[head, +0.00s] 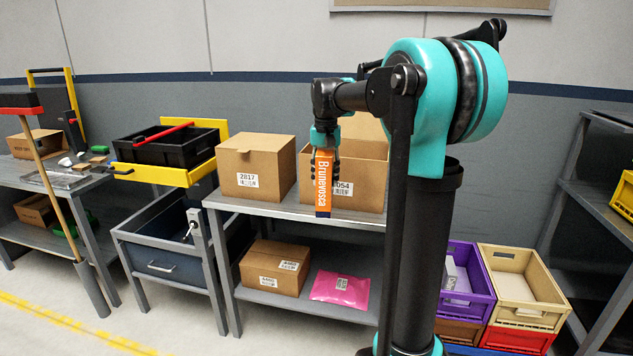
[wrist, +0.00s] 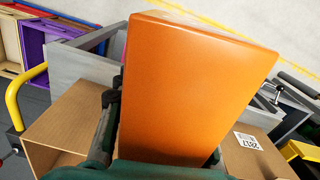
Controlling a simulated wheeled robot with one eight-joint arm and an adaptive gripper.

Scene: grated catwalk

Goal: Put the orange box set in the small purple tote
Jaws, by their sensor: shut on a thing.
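The orange box set (head: 323,180), with white lettering on its side, hangs upright from my gripper (head: 323,150) in the head view. My gripper is shut on it, in front of the open cardboard box on the grey bench. In the wrist view the orange box set (wrist: 190,85) fills the middle and hides much behind it. The small purple tote (head: 487,296) is at the lower right in the head view, with a whitish item inside, apart from my gripper. The purple tote also shows at the upper left of the wrist view (wrist: 36,40).
A closed cardboard box (head: 255,170) and an open one (head: 372,165) stand on the bench. A tan tote (head: 540,318) sits right of the purple tote. A pink parcel (head: 340,289) lies on the lower shelf. A grey shelf rack (head: 570,150) stands at far right.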

